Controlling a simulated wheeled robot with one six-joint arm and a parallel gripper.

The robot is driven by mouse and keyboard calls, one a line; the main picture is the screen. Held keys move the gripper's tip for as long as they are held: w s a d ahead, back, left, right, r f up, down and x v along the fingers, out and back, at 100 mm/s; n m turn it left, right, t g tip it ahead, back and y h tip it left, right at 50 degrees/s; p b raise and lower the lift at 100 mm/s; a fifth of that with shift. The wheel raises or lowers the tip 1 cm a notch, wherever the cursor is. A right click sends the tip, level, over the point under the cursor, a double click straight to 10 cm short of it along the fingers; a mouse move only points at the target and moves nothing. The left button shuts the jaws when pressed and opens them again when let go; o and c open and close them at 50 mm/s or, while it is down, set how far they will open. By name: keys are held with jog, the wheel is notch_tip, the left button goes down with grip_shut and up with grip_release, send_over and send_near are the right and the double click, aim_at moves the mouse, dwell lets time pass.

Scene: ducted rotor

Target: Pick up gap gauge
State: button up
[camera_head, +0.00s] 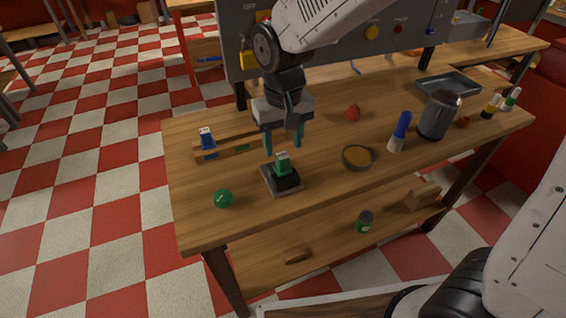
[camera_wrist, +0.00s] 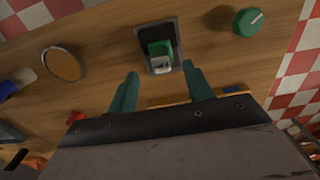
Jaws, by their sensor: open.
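A green block with a white marked top (camera_head: 282,162), which may be the gap gauge, stands upright in a black holder on a small dark tray (camera_head: 270,187) near the table's front. In the wrist view the green block (camera_wrist: 160,50) lies ahead, roughly between the fingertips, with its tray (camera_wrist: 143,36) around it. My gripper (camera_head: 283,150), with teal fingers, points down just above and behind the block. It is open and empty, and it also shows in the wrist view (camera_wrist: 160,72). A similar blue block with a white top (camera_head: 207,140) stands at a wooden rack (camera_head: 241,143).
A green knob (camera_head: 223,198) lies left of the tray. A round amber dish (camera_head: 357,157), a blue-handled tool (camera_head: 401,131) and a dark metal cup (camera_head: 437,116) stand to the right. A red object (camera_head: 352,112) lies behind. A grey panel (camera_head: 330,55) stands at the back.

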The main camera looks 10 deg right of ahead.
aim_at(282, 154)
notch_tip(282, 154, down, 5)
jog(key=shift+a+f, duration=0.1)
grip_shut()
dwell(0.3)
